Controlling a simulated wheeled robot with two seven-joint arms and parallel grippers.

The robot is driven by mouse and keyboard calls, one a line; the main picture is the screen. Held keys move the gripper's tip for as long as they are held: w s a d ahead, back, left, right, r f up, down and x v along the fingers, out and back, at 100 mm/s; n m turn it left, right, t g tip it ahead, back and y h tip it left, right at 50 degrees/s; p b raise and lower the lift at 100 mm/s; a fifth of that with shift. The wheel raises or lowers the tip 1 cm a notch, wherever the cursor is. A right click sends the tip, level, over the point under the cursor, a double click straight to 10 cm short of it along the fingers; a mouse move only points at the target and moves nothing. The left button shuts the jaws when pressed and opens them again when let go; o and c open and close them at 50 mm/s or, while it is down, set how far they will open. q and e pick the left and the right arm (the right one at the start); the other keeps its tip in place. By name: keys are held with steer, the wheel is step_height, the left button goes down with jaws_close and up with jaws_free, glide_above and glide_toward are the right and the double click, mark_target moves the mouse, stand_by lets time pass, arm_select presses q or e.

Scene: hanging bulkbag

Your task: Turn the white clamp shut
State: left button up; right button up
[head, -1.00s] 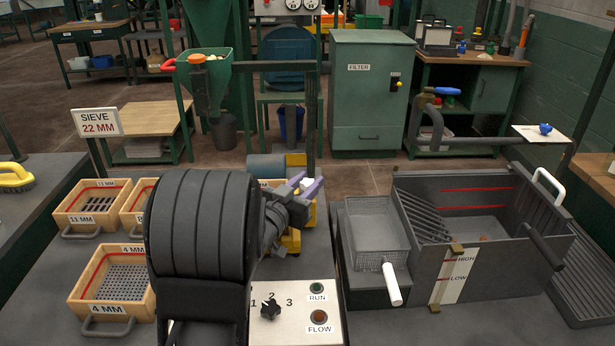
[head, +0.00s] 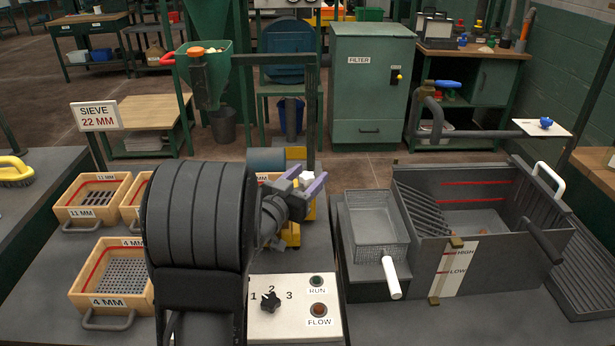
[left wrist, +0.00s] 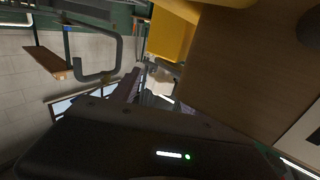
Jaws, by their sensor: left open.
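My left gripper (head: 304,180) is open, with its purple-edged fingers pointing away beyond my dark arm. A small white piece (head: 306,172), which may be the white clamp, shows between and just past the fingertips. In the left wrist view, a pale piece (left wrist: 161,84) shows between the dark fingers of the left gripper (left wrist: 150,92). Its shape and how far it is turned cannot be made out, nor whether a finger touches it. My forearm hides much of what lies beneath the gripper. My right gripper is not in view.
A yellow block (head: 290,235) is close under the gripper. A control panel (head: 265,322) with a knob stands in front. Wooden sieves (head: 85,225) are on the left. A grey bin (head: 520,262) and mesh basket (head: 380,245) are on the right. A green post stands behind.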

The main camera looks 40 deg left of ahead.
mark_target(304, 181)
arm_select(q)
steer(key=s+p, duration=0.1)
steer(key=s, duration=0.1)
steer(key=s+p, duration=0.1)
steer(key=s, duration=0.1)
steer(key=s+p, duration=0.1)
steer(key=s, duration=0.1)
steer(key=shift+s+d+r, duration=0.15)
steer(key=shift+s+d, duration=0.1)
steer(key=shift+s, duration=0.15)
steer(key=shift+s+d+f, duration=0.1)
steer(key=shift+s+f, duration=0.1)
steer(key=shift+s, duration=0.2)
